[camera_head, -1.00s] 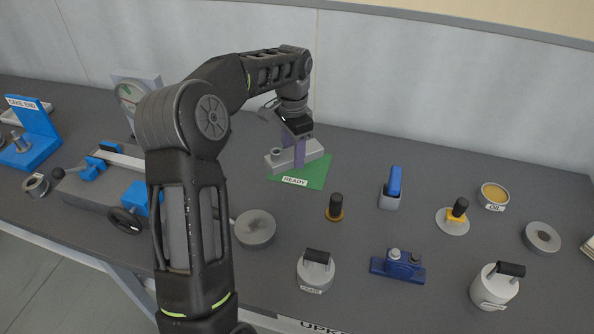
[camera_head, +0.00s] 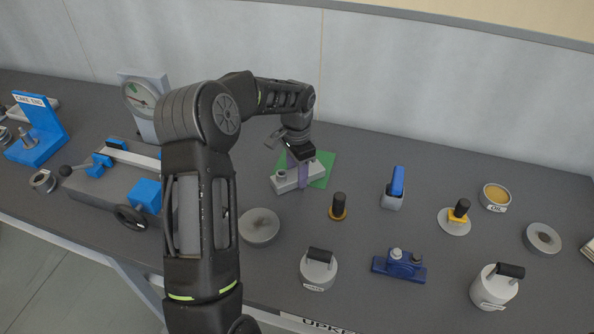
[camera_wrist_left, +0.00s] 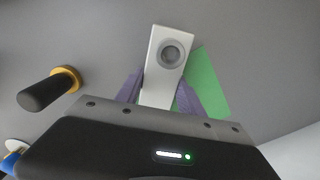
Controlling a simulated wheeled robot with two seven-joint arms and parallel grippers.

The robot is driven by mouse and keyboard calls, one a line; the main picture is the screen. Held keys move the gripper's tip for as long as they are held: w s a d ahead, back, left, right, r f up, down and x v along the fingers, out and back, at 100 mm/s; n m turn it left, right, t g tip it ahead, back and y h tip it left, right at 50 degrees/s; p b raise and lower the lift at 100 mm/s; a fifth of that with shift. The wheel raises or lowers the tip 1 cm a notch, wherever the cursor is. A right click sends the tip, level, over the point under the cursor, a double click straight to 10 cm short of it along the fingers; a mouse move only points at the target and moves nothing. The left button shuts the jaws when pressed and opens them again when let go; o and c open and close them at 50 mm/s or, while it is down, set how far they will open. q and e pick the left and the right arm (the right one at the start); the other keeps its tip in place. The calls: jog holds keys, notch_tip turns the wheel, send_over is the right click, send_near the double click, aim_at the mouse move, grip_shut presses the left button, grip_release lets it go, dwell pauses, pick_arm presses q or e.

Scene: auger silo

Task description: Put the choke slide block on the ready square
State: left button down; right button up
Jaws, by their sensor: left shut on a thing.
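The choke slide block is a long light grey bar (camera_head: 286,184) with a round boss at one end; it also shows in the left wrist view (camera_wrist_left: 160,85). My left gripper (camera_head: 300,174) is shut on it, with a purple finger on each side of the bar; the fingers also show in the left wrist view (camera_wrist_left: 160,92). The green ready square (camera_head: 321,160) lies under and behind the block, which covers its front part and hides its label. The boss end reaches past the square's left edge. I cannot tell whether the block touches the surface. My right gripper is not in view.
A black-handled brass piece (camera_head: 338,207) stands just in front of the square. A blue-handled tool (camera_head: 394,188) is to the right, and a round grey disc (camera_head: 259,227) to the front left. The blue-and-grey vise (camera_head: 110,185) is farther left. The back wall stands behind.

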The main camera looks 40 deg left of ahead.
pick_arm(q)
jog(key=shift+f, duration=0.1)
jog(key=c, duration=0.7)
grip_release()
jog(key=shift+r, duration=0.55)
notch_tip(320, 180, up, 11)
jog(key=shift+r+b, duration=0.15)
jog(key=shift+b, duration=0.65)
